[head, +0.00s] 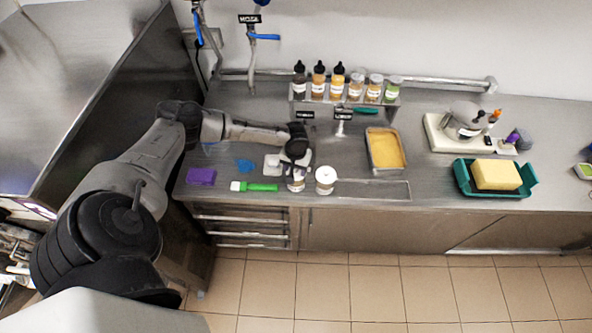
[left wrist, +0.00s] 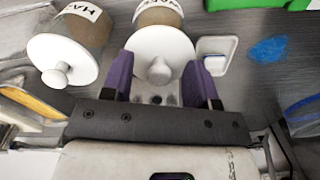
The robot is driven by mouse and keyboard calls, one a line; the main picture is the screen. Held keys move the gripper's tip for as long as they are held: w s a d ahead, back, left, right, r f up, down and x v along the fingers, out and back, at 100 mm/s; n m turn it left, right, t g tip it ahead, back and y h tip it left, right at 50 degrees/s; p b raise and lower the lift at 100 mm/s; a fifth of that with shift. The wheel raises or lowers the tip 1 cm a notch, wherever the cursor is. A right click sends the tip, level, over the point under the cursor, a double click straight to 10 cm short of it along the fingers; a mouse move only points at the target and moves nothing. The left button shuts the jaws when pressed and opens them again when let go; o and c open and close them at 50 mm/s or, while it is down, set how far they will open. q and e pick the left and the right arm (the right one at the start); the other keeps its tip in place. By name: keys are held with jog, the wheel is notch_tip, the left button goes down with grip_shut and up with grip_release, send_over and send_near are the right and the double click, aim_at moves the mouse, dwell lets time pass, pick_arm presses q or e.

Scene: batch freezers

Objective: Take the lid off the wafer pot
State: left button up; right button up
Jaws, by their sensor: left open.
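Two pots with white knobbed lids stand near the front edge of the counter. My left gripper (head: 297,158) is over the left pot (head: 296,185), hiding much of its top. In the left wrist view, this pot's white lid (left wrist: 150,45) lies between the purple fingers of my open gripper (left wrist: 160,80), with its knob between the fingertips. Its label is cut off and upside down, so I cannot read it fully. The other pot (head: 326,185) stands just to the right; its label in the left wrist view (left wrist: 88,22) begins "HA". My right gripper is out of view.
A white dish (head: 272,164), blue patch (head: 245,166), green-handled tool (head: 262,187) and purple block (head: 201,176) lie to the left. A tray of yellow stuff (head: 385,150) is to the right. Several bottles and jars (head: 340,84) stand on a shelf behind.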

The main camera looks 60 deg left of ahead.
pick_arm(q)
jog(key=shift+c, duration=0.2)
jog(key=c, duration=1)
jog(key=shift+o, duration=0.2)
jog(key=shift+r, duration=0.1)
